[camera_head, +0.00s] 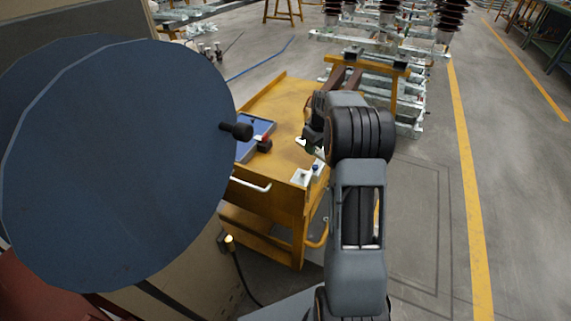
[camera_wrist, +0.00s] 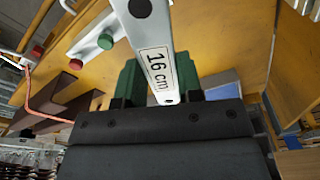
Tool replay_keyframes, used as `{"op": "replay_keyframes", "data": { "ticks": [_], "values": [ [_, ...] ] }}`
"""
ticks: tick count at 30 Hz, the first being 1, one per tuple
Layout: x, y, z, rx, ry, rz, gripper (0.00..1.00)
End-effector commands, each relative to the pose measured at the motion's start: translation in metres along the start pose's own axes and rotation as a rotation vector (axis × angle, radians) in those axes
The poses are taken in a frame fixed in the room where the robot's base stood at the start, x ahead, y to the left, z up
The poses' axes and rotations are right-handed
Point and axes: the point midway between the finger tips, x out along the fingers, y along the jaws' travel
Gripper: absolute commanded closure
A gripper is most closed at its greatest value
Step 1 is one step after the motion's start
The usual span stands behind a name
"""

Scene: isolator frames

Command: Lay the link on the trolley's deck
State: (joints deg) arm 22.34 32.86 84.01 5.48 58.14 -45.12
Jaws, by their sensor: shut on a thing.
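The link is a white flat bar with a "16 cm" label and a dark hole (camera_wrist: 155,50). In the wrist view it stands between the green fingertips of my gripper (camera_wrist: 160,88), which is shut on it. The link's far end runs out of the top of the picture. The trolley (camera_head: 274,105) is yellow, with a raised rim around its deck; the deck also fills much of the wrist view (camera_wrist: 215,35). In the head view my gripper (camera_head: 309,138) is over the deck's right side, partly hidden by my arm. I cannot tell whether the link touches the deck.
A blue tray (camera_head: 243,152) and a red-and-black item (camera_head: 264,144) are on the deck's left. A small white box (camera_head: 300,178) is at its near corner. A large blue disc (camera_head: 115,165) fills the left. Insulator stacks (camera_head: 390,15) stand behind.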

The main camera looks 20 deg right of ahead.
Motion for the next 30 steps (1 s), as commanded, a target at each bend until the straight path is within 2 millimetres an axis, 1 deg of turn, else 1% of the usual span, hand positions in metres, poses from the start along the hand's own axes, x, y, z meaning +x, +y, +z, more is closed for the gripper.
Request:
{"op": "replay_keyframes", "data": {
  "ticks": [2,5,14,15,18,22,25,30],
  "values": [
    [0.007,0.000,-0.005,-0.001,0.003,0.002,1.00],
    [0.017,-0.003,-0.019,-0.004,0.002,0.001,1.00],
    [0.057,-0.011,-0.085,-0.003,0.003,0.001,1.00],
    [0.065,-0.012,-0.089,-0.001,0.000,0.000,1.00],
    [0.083,-0.013,-0.100,0.000,0.001,0.000,1.00],
    [0.099,-0.015,-0.111,0.001,0.002,0.001,1.00],
    [0.107,-0.015,-0.117,0.001,0.003,0.002,1.00],
    [0.112,-0.015,-0.121,0.001,0.004,0.003,1.00]
  ]
}}
